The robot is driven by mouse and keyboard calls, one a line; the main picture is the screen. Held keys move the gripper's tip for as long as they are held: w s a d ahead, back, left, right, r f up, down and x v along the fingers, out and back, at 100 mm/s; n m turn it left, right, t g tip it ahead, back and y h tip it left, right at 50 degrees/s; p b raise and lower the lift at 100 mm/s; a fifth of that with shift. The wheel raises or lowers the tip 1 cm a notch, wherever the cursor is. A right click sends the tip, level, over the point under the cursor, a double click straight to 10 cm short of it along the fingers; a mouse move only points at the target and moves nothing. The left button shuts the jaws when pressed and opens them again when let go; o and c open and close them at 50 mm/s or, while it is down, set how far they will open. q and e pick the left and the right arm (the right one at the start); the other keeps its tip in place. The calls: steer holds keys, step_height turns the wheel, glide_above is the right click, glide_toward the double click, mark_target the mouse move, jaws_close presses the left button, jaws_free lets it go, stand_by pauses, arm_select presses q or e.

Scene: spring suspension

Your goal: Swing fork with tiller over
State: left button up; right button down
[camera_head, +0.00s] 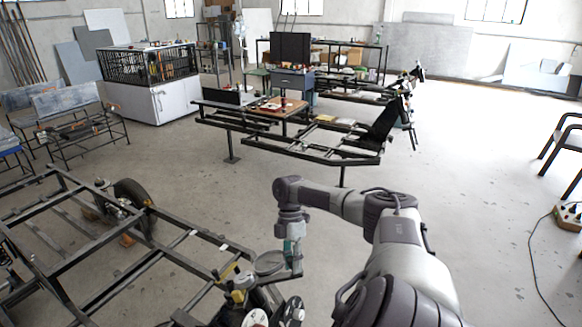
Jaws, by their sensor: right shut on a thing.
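A dark metal chassis frame (150,247) lies low across the lower left. A fork assembly (243,285) with a yellow part and dark rods is at the frame's near right corner, partly cut off by the bottom edge. My right gripper (291,262) points down at this corner and is shut on the tiller by the fork; the fingers and the grip itself are small and partly hidden. A round grey plate (270,263) shows just left of the gripper. My left gripper is not in view.
A wheel (133,205) sits at the frame's far side. A second frame (310,145) stands raised beyond, with tools on it. A white cabinet (155,98) is at the back left. A chair (565,150) and a control box (568,215) are at the right. Floor between is clear.

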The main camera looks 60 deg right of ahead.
steer(key=c, duration=0.9)
jaws_free()
steer(key=shift+w, duration=0.1)
steer(key=shift+r, duration=0.1)
steer(key=v, duration=1.1)
steer(key=shift+d+r, duration=0.2)
steer(key=shift+r, duration=0.15)
steer(key=shift+w, duration=0.15)
